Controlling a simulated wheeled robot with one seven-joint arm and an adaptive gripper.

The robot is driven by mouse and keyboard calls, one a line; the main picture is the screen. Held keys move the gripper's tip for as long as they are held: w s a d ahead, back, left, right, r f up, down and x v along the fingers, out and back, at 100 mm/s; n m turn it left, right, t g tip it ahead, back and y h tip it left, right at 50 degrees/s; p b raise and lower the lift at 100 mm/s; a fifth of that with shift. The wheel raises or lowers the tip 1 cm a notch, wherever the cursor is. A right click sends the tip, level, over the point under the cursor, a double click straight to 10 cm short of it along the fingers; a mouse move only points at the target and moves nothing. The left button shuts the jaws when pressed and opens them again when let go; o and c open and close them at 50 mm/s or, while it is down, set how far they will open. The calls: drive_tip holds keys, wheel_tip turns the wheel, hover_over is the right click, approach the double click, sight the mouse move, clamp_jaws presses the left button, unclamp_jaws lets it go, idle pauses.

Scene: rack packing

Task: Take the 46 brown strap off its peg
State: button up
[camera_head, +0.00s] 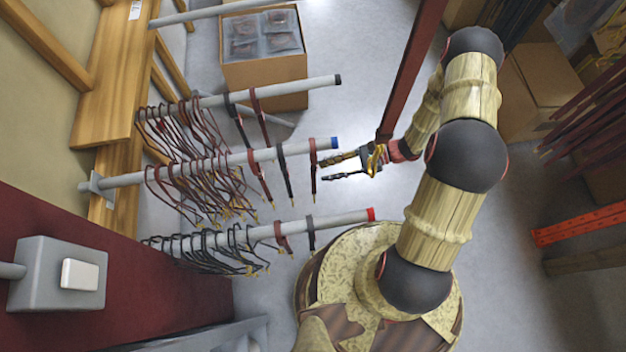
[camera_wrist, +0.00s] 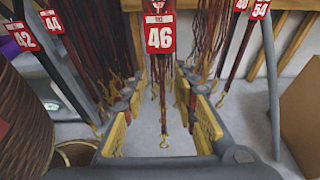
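The 46 brown strap (camera_head: 313,167) hangs from the blue-tipped peg (camera_head: 230,160), as the outermost strap near its tip. In the wrist view its red tag marked 46 (camera_wrist: 160,37) faces me, and the strap hangs down below it to a brass-coloured clip (camera_wrist: 164,143). My gripper (camera_head: 324,169) is open, its two fingers pointing left at the strap. In the wrist view my gripper (camera_wrist: 160,105) has one finger on each side of the strap, with gaps. Whether the fingertips reach past it is unclear.
Dark straps (camera_head: 287,172) hang further in on the same peg. A red-tipped peg (camera_head: 330,222) lies below it and a black-tipped peg (camera_head: 300,88) above it, both with straps. Tags 40 (camera_wrist: 241,4) and 44 (camera_wrist: 51,21) flank the view. A cardboard box (camera_head: 265,72) stands behind.

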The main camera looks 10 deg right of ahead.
sight(314, 173)
drive_tip(key=b+x, duration=0.1)
drive_tip(key=x, duration=0.4)
drive_tip(key=shift+w+r, duration=0.1)
drive_tip(key=shift+r, duration=0.1)
clamp_jaws()
idle(0.7)
